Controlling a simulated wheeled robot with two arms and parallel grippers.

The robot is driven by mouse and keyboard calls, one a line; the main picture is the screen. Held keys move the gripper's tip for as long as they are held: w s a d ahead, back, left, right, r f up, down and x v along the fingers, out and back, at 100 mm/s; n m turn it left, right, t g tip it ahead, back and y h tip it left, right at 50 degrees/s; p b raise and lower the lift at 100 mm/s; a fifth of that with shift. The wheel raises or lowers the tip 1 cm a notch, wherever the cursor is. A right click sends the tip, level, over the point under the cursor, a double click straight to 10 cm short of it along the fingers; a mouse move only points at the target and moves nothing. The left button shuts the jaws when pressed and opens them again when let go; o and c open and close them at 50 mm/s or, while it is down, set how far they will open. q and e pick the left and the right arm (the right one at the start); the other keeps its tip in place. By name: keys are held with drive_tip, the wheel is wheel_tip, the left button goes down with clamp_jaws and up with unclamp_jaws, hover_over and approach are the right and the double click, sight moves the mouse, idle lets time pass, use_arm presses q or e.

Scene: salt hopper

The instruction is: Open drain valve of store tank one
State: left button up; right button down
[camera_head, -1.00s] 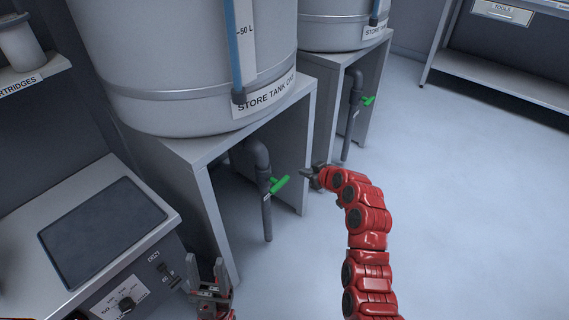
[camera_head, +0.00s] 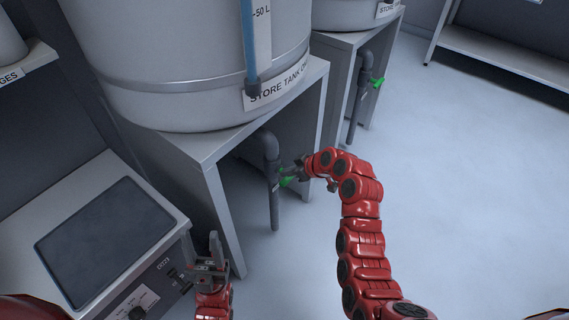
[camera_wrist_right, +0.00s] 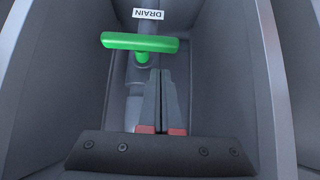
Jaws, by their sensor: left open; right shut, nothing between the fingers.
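Store tank one (camera_head: 190,70) stands on a grey stand, with its label (camera_head: 275,92) on the lower rim. Its drain pipe (camera_head: 274,205) comes down under the stand and carries a green valve handle (camera_head: 287,182). In the right wrist view the green handle (camera_wrist_right: 140,42) lies crosswise below a DRAIN label (camera_wrist_right: 148,14). My right gripper (camera_head: 284,170) is at the handle and partly covers it in the head view. In the wrist view its fingers (camera_wrist_right: 159,75) are shut and empty, just below the handle's right half; contact cannot be told. My left gripper (camera_head: 213,250) is open and empty, left of the stand's front leg.
A second tank's stand with another green drain handle (camera_head: 378,82) is behind to the right. A console with a dark screen (camera_head: 105,243) and a knob (camera_head: 137,313) is at the left. The floor (camera_head: 470,190) on the right is clear.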

wheel_tip(320, 180, down, 2)
drive_tip(key=shift+s+d, duration=0.1)
drive_tip(key=shift+d, duration=0.05)
idle(0.4)
